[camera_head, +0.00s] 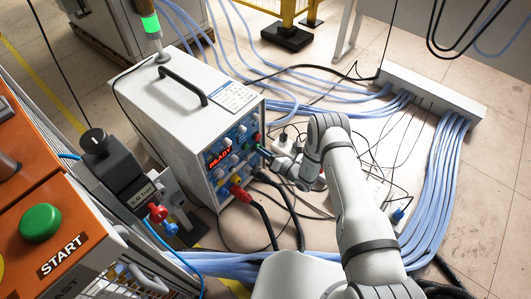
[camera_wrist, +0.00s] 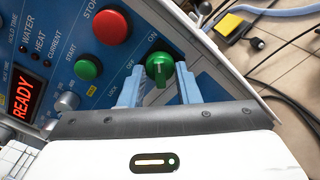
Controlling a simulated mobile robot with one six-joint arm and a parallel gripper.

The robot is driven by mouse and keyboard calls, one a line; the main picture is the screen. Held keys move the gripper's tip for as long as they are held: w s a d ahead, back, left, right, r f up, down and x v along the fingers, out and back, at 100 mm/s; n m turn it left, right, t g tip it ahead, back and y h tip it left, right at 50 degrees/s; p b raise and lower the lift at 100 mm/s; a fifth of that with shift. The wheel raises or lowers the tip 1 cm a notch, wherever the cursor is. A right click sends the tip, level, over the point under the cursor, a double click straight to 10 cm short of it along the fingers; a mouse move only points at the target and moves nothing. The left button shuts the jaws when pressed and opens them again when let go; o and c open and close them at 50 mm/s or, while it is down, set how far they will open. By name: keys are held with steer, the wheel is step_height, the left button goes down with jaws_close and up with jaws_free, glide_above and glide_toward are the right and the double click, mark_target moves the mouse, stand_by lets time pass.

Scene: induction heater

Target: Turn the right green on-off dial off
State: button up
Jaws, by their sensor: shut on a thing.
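The right green on-off dial (camera_wrist: 160,68) is on the blue panel of the heater, with ON and OFF labels beside it in the wrist view. Its raised grip runs roughly up and down in that picture. My gripper (camera_wrist: 160,86) is shut on the dial, with one blue-grey finger on each side of it. In the head view my gripper (camera_head: 265,153) reaches the right edge of the panel from the right and hides the dial there. The heater (camera_head: 180,115) is a white box with a red READY display (camera_wrist: 22,95), which is lit.
A red STOP button (camera_wrist: 112,26) and a green START button (camera_wrist: 88,67) sit left of the dial. Red-ended and black cables (camera_head: 243,193) leave the panel below. Blue hoses (camera_head: 445,190) and a white manifold (camera_head: 430,95) lie at right. An orange START box (camera_head: 50,230) stands front left.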

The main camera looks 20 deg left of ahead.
steer(key=shift+d+r, duration=0.1)
steer(key=shift+d, duration=0.2)
jaws_close()
steer(key=n+b, duration=0.1)
steer(key=n, duration=0.5)
steer(key=n+b, duration=0.2)
steer(key=n, duration=0.4)
steer(key=a+n+b, duration=0.1)
steer(key=n, duration=0.5)
steer(key=shift+s+a+r, duration=0.1)
steer(key=shift+r, duration=0.1)
steer(key=shift+o, duration=1.8)
jaws_free()
steer(key=o, duration=0.3)
steer(key=shift+s+d, duration=0.15)
steer(key=shift+d, duration=0.35)
steer(key=shift+o, duration=1.4)
steer(key=p+v, duration=0.2)
steer(key=v, duration=0.5)
steer(key=shift+d+f, duration=0.2)
steer(key=shift+d, duration=0.15)
